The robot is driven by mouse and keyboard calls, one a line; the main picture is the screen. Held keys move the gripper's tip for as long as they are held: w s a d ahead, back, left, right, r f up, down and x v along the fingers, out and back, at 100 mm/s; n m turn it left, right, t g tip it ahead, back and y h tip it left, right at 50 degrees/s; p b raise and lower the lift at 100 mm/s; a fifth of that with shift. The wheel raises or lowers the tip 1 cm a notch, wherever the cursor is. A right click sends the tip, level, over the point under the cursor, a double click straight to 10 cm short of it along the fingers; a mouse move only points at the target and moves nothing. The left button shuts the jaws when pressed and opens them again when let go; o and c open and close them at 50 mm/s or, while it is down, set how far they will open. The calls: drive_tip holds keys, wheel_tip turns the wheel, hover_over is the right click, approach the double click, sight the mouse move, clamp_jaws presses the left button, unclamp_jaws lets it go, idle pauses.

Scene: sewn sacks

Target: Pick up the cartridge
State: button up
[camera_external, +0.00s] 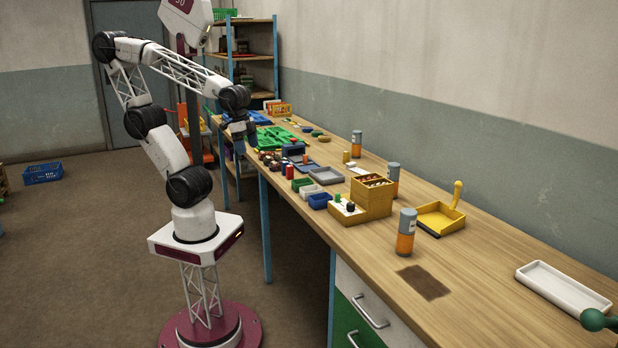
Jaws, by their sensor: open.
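Three upright cylinders with grey tops and orange lower parts could be the cartridge; I cannot tell which one is meant. The nearest cylinder (406,232) stands on the bench by a dark brown patch. The middle cylinder (393,172) is partly hidden behind a wooden box. The far cylinder (356,145) stands near the wall side. My gripper (245,138) is open and points down at the far left part of the bench, apart from all three cylinders. Its fingers are small and dark here, and nothing shows between them.
The wooden box (372,198) and several small bins, red items and trays crowd the bench's left side. A yellow dustpan (438,220) lies behind the nearest cylinder. A white tray (562,288) lies at the right. The bench (480,270) is bare between dustpan and white tray.

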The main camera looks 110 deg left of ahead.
drive_tip(key=w+n+t+h, duration=0.1)
drive_tip(key=w+t, duration=0.3)
drive_tip(key=w, duration=1.4)
drive_tip(key=n+t+y, duration=0.4)
drive_tip(key=n+y, duration=0.4)
drive_tip(key=y, duration=0.3)
approach(390, 164)
drive_tip(key=w+a, duration=0.2)
drive_tip(key=w, duration=0.1)
drive_tip(key=shift+w+a+f+y, duration=0.1)
drive_tip(key=shift+w+f+y, duration=0.15)
drive_tip(key=shift+f, duration=0.3)
drive_tip(key=shift+x, duration=1.25)
drive_tip(key=shift+a+f, duration=0.15)
drive_tip(key=shift+x, duration=2.45)
